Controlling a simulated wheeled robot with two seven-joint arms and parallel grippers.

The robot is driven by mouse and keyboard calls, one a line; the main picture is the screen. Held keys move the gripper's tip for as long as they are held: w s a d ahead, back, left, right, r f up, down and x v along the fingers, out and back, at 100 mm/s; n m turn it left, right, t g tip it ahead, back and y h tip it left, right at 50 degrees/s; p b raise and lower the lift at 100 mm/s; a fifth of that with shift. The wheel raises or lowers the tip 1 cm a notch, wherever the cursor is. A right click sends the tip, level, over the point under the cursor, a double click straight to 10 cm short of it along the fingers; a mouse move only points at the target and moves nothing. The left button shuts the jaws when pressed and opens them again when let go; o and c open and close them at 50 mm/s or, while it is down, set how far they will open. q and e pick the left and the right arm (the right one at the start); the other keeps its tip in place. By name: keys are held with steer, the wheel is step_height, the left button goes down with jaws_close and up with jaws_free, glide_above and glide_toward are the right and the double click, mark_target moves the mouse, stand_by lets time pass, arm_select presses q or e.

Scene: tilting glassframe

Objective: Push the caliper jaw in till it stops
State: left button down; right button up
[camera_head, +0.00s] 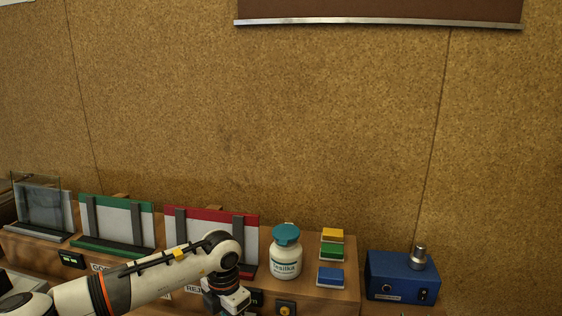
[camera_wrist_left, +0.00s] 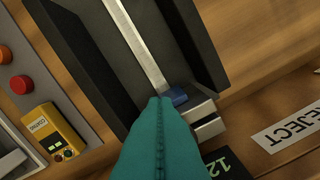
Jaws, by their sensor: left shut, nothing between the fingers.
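The caliper shows in the left wrist view as a pale metal beam (camera_wrist_left: 138,45) lying along a dark grey holder (camera_wrist_left: 82,50). A small blue piece (camera_wrist_left: 178,97) sits at the beam's lower end. A silver block (camera_wrist_left: 207,128) stands just beyond it. I cannot tell for sure which part is the sliding jaw. My left gripper (camera_wrist_left: 159,103), with teal fingers, is shut and empty. Its tips are right beside the blue piece; whether they touch it is unclear. In the head view my left wrist (camera_head: 232,298) is at the bottom edge and the caliper is not seen.
A white bottle with a teal cap (camera_head: 286,254) stands right of my left wrist. Yellow, green and blue blocks (camera_head: 331,252) and a blue box (camera_head: 400,278) are farther right. Framed racks (camera_head: 210,216) line the back. A yellow meter (camera_wrist_left: 53,133) and red buttons (camera_wrist_left: 20,84) lie left.

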arm_select(q)
step_height(320, 180, down, 3)
steer(key=shift+r+b, duration=0.2)
steer(key=shift+b, duration=0.9)
steer(key=shift+w+d+r+b, duration=0.1)
steer(key=shift+w+b, duration=0.5)
steer(key=shift+w, duration=0.1)
stand_by(0.9)
steer(key=shift+r, duration=0.15)
stand_by(0.3)
steer(key=shift+s, duration=0.25)
step_height(320, 180, up, 7)
steer(key=p, duration=0.3)
steer(key=shift+s+f, duration=0.15)
steer(key=shift+f, duration=0.05)
stand_by(0.5)
